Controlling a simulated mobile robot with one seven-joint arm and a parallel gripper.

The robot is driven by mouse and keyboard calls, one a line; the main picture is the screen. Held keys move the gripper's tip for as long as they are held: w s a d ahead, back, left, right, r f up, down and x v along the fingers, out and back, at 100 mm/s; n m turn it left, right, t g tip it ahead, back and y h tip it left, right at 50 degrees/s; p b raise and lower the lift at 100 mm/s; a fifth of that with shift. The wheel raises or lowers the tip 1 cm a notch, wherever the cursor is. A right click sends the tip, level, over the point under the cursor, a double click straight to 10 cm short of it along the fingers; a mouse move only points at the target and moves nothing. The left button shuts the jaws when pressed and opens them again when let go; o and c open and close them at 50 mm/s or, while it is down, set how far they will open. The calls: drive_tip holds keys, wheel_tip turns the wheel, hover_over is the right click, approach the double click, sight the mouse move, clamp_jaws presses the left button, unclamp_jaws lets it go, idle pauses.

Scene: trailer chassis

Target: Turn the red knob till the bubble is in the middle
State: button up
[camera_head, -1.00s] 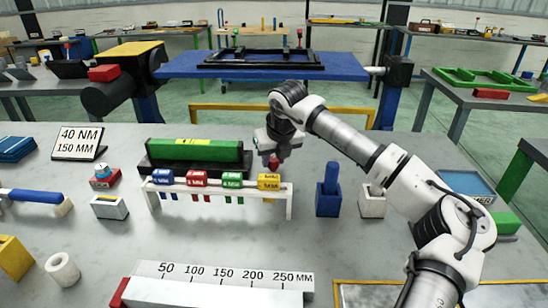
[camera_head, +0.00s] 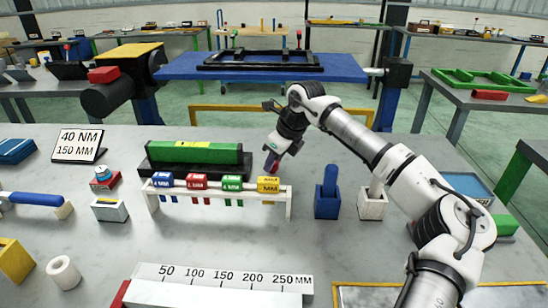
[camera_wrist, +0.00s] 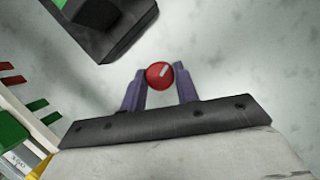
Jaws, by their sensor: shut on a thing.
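The red knob (camera_wrist: 158,77) shows in the wrist view as a round red cap with a white mark pointing up and right. The two purple fingers of my gripper (camera_wrist: 159,90) are on either side of it, shut on it. In the head view my gripper (camera_head: 271,164) points down at the right end of the green level (camera_head: 180,154), and its fingers mostly hide the knob. The level has a yellow vial window (camera_head: 194,145) on top and sits in a black base (camera_head: 170,169). The bubble is too small to make out.
A white rack (camera_head: 222,189) with coloured, labelled tools stands just in front of the level. A blue holder (camera_head: 327,206) and a white holder (camera_head: 372,204) stand to the right. A white ruler block (camera_head: 225,278) lies at the front. The bench between is clear.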

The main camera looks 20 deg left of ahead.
drive_tip(key=shift+w+n+g+p, duration=0.1)
drive_tip(key=shift+n+g+p, duration=0.8)
drive_tip(key=shift+n, duration=1.4)
drive_tip(key=o, duration=1)
drive_tip(key=shift+c, duration=0.2)
drive_tip(key=b+v, duration=0.1)
drive_tip(key=v, duration=1.3)
drive_tip(key=shift+f, duration=0.1)
